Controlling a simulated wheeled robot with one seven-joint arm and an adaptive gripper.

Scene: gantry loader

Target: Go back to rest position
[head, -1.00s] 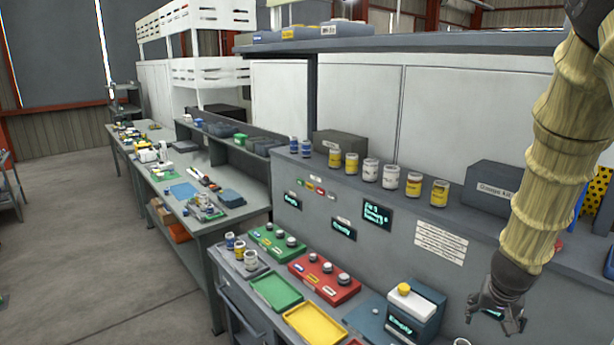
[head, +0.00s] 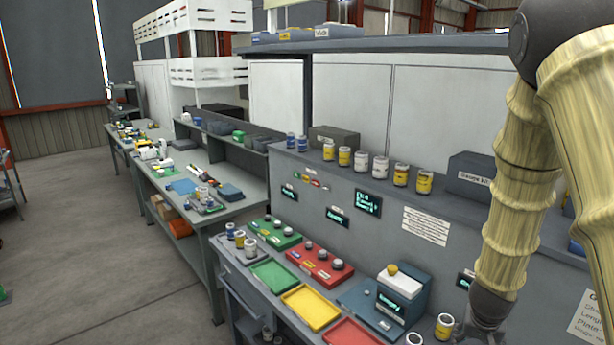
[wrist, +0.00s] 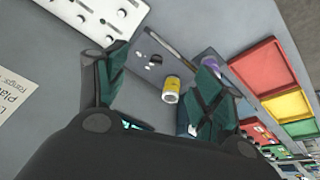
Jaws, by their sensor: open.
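My gripper (wrist: 160,88) is open in the wrist view, its two dark green fingers spread apart with nothing held between them. A yellow and white canister (wrist: 171,89) shows beyond the fingers, standing on the grey bench surface and apart from them. In the head view my gripper (head: 484,325) hangs at the lower right over the bench, partly cut off by the bottom edge. The yellow-labelled canister (head: 444,326) stands just left of it.
Red (head: 352,332), yellow (head: 311,306) and green (head: 274,276) trays line the bench front. Several canisters stand on the ledge (head: 285,152). Open floor (head: 110,250) lies to the left.

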